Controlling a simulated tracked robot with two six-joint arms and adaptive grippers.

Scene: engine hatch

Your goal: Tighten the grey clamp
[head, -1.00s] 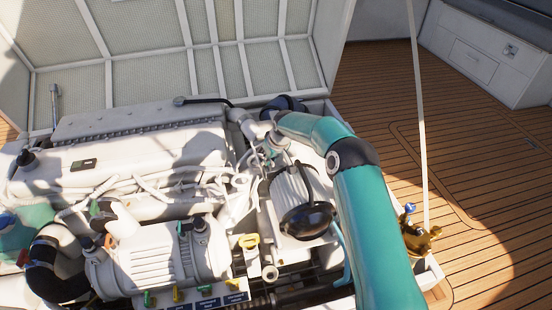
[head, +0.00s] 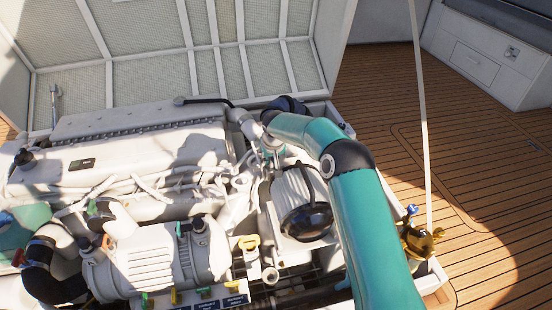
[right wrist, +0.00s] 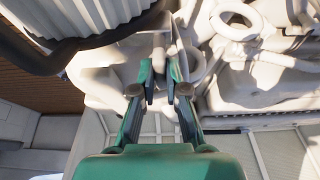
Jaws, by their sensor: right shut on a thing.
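My right gripper (head: 271,147) is in the head view at the back right of the engine, beside the ribbed white filter (head: 297,190). It is small there and partly hidden by my arm. In the right wrist view my right gripper (right wrist: 160,82) has its two teal fingers close together, on either side of a narrow pale grey piece (right wrist: 160,58). This piece seems to be part of the grey clamp; the rest of the clamp cannot be made out among the pale pipes. My left gripper is not in view.
The white engine block (head: 110,165) fills the left. A ribbed pump (head: 155,258) with coloured levers stands in front. The raised hatch lid (head: 150,80) is behind. Wooden deck (head: 480,190) lies free at right, beyond a pale pole (head: 421,120) and a brass valve (head: 417,240).

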